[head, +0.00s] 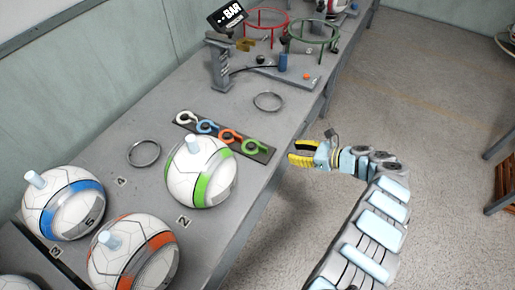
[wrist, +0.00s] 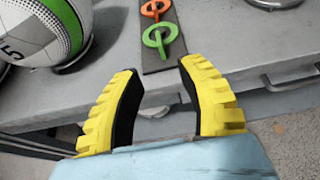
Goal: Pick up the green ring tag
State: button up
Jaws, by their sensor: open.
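The green ring tag (head: 255,146) lies at the right end of a dark strip (head: 269,156) on the grey bench, next to the orange tag (head: 230,136). In the wrist view the green ring tag (wrist: 160,40) lies on the strip, ahead of and above the gap between my fingers. My gripper (head: 291,154) has yellow fingers and is open and empty. It sits beyond the bench's right edge, to the right of the green tag and apart from it. In the wrist view my gripper's fingers (wrist: 158,75) stand wide apart.
A white ball with a green band (head: 201,172) stands close left of the strip; it also fills the wrist view's upper left (wrist: 45,28). Blue (head: 206,126) and white (head: 183,118) tags share the strip. A metal ring (head: 268,101) lies behind. The bench (head: 165,115) has a drawer handle below its edge.

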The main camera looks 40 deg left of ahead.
aim_at(259, 146)
jog(key=b+x, duration=0.3)
jog(key=x, duration=0.7)
jog(key=shift+s+a+f, duration=0.1)
jog(key=shift+a+f, duration=0.05)
jog(key=b+x, duration=0.2)
jog(key=x, duration=0.2)
jog(key=shift+s+a+f, duration=0.1)
jog(key=shift+s+a, duration=0.05)
jog(key=shift+a, duration=0.15)
grip_shut()
